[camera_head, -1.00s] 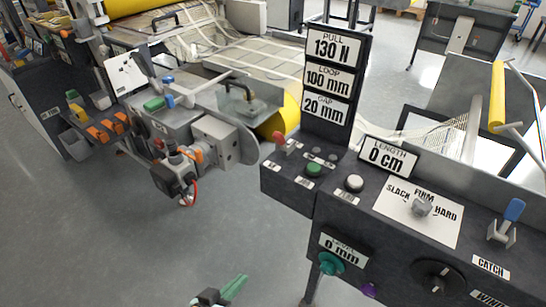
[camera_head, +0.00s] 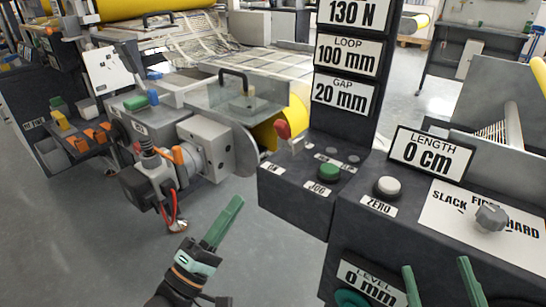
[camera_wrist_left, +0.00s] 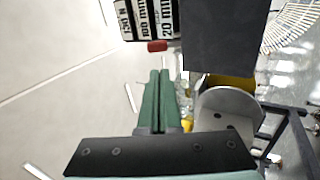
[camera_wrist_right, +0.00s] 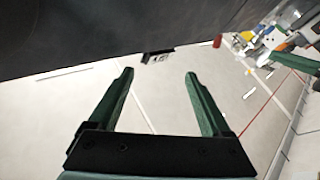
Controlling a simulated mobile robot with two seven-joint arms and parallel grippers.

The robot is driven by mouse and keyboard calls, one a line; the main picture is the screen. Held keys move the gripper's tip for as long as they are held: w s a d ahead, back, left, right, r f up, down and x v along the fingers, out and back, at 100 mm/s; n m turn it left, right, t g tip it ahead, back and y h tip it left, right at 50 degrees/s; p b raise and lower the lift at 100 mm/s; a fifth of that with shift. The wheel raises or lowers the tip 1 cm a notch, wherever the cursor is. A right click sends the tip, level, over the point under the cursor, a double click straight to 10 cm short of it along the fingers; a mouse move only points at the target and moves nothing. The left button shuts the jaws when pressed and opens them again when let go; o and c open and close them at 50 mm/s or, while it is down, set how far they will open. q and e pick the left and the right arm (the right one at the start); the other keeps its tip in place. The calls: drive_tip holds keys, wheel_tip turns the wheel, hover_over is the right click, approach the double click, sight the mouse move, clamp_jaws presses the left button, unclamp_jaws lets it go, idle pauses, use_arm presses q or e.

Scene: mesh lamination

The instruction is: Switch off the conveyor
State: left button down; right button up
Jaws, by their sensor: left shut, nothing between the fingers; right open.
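A red-tipped lever switch (camera_head: 283,130) stands on the left of the dark control box (camera_head: 290,205), near a small label that seems to read ON. A green JOG button (camera_head: 329,172) is to its right. In the left wrist view a red tip (camera_wrist_left: 157,46) shows beyond the fingers. My left gripper (camera_head: 238,203) is shut and empty, in front of the box, lower left of the lever and apart from it. My right gripper (camera_head: 437,266) is open and empty in front of the lower panel. Its spread fingers also show in the right wrist view (camera_wrist_right: 159,73).
A display post (camera_head: 345,70) rises behind the box. A white ZERO button (camera_head: 387,187) and a grey knob (camera_head: 491,218) are to the right. The conveyor's yellow roller (camera_head: 292,125) and a grey motor unit (camera_head: 205,145) are at the left. Open floor lies lower left.

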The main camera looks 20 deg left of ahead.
use_arm(q)
drive_tip(key=shift+r, duration=0.2)
use_arm(e)
drive_tip(key=shift+r, duration=0.2)
drive_tip(key=shift+s, duration=0.1)
use_arm(q)
approach(281, 134)
drive_tip(key=w+r, duration=0.1)
drive_tip(key=w, duration=0.2)
drive_tip(key=shift+w+d+r+b, duration=0.5)
drive_tip(key=shift+w+d+r, duration=0.3)
drive_tip(key=shift+w, duration=0.25)
drive_tip(key=shift+w+d+r, duration=0.2)
drive_tip(key=shift+w, duration=0.2)
use_arm(e)
drive_tip(key=shift+s+a+r+n+t+y, duration=0.1)
drive_tip(key=shift+s+r+n+t+y, duration=0.1)
drive_tip(key=shift+s+r+n+y, duration=0.45)
drive_tip(key=shift+s+a+r+n+t+y, duration=0.1)
drive_tip(key=shift+s+r+n+t+y, duration=0.15)
drive_tip(key=shift+r+y, duration=0.45)
drive_tip(key=shift+s+a+r+n+t+y, duration=0.15)
drive_tip(key=shift+s+r+n+y, duration=0.3)
drive_tip(key=shift+r, duration=0.45)
drive_tip(key=shift+w+d, duration=0.1)
drive_tip(key=shift+w, duration=0.1)
